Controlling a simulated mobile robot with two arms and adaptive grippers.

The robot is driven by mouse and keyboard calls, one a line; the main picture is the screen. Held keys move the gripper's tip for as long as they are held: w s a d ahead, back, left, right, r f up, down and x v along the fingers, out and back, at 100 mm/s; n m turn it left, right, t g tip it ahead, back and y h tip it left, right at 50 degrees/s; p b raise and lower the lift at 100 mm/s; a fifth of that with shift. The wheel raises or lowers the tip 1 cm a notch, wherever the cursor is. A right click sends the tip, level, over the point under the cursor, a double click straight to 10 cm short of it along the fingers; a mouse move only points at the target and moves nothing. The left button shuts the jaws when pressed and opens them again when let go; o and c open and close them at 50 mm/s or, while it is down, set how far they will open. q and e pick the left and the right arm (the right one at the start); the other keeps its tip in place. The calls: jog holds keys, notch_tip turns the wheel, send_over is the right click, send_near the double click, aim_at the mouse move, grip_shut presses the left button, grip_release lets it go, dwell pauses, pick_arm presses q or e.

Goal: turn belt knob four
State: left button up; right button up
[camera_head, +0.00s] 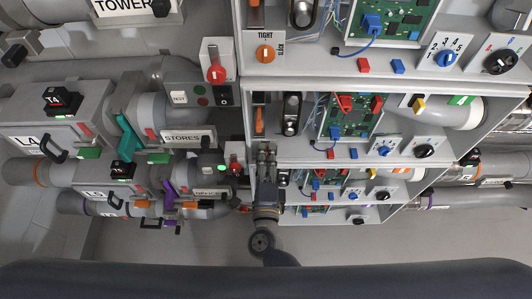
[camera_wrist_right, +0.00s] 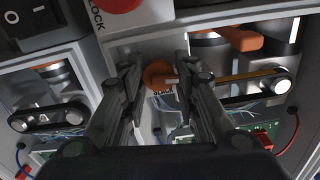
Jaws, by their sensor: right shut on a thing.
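An orange belt knob (camera_wrist_right: 158,74) sits on a pale panel in the right wrist view, with a small printed label, seemingly "SLACK", below it. My right gripper (camera_wrist_right: 157,72) has one finger on each side of this knob and is shut on it. In the head view my right gripper (camera_head: 266,150) points up at the left edge of the lower shelves and hides this knob. Another orange knob, marked TIGHT and SLACK (camera_head: 265,54), shows on the top shelf. My left gripper is not in view.
Black belts on pulleys lie right (camera_wrist_right: 255,90) and left (camera_wrist_right: 48,116) of my fingers. Green circuit boards (camera_head: 350,116) fill the shelves; pipes and valves crowd the left.

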jog(key=shift+n, duration=0.6)
jog(key=shift+f+p, duration=0.1)
jog(key=shift+p, duration=0.2)
jog(key=o, duration=0.8)
jog(key=shift+s, duration=0.1)
jog(key=s, duration=1.2)
jog(key=shift+w, duration=0.1)
